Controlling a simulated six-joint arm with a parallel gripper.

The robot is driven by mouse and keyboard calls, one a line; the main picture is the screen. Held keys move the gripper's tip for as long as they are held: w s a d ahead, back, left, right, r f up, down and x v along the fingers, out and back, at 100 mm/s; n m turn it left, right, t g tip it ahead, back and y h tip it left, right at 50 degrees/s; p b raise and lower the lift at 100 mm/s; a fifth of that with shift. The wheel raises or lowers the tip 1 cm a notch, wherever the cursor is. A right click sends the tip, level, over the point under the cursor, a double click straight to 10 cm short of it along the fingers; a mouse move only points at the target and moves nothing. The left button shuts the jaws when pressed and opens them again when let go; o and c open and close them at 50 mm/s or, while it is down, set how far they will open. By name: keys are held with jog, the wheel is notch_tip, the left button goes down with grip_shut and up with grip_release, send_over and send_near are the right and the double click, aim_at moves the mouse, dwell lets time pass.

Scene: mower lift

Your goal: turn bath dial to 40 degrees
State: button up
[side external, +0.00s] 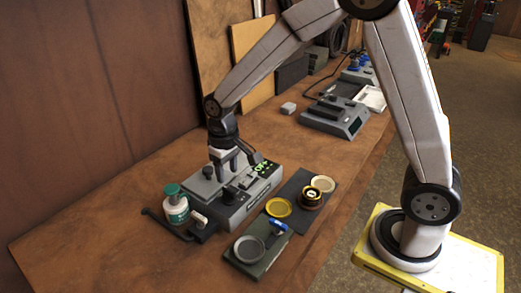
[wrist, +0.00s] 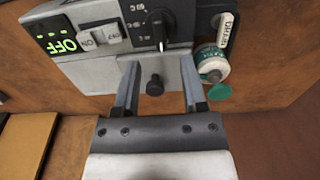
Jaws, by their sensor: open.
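The water bath (side external: 232,205) is a grey box on the bench, also seen in the wrist view (wrist: 85,72). Its black bath dial (wrist: 158,22) sits on a dark panel with temperature marks on its left; the white pointer line points toward my gripper, and I cannot read its exact setting.
A white bottle with a green cap (side external: 176,208) stands beside the bath. Another grey device (side external: 335,117) stands farther back. Bench wood between them is clear.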

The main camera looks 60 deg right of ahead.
aim_at(229, 189)
jog(key=shift+f, duration=3.1)
grip_shut()
